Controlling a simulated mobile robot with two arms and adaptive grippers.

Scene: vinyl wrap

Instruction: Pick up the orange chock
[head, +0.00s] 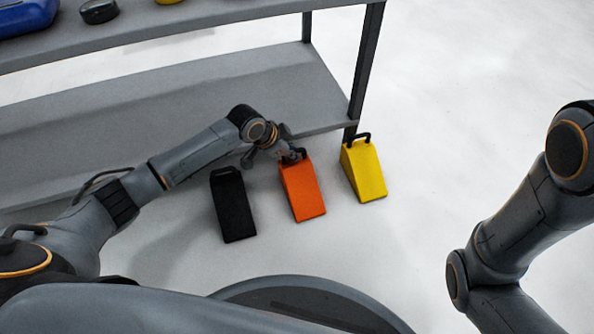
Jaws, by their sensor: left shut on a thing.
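The orange chock (303,190) is a wedge on the light floor, between a black chock (233,207) and a yellow chock (364,173). It has a dark handle at its top end, partly hidden by my gripper. My left gripper (292,157) reaches in from the left, over the black chock's far side, and is shut on the orange chock at its handle. The chock appears to be on or very near the floor; I cannot tell whether it is lifted. My right arm shows at the right, but its gripper is out of view.
A grey shelf unit (200,97) stands behind the chocks, with its post (366,65) close behind the yellow chock. A blue case (25,17) and a dark round item (98,11) sit on the upper shelf. The floor to the right is clear.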

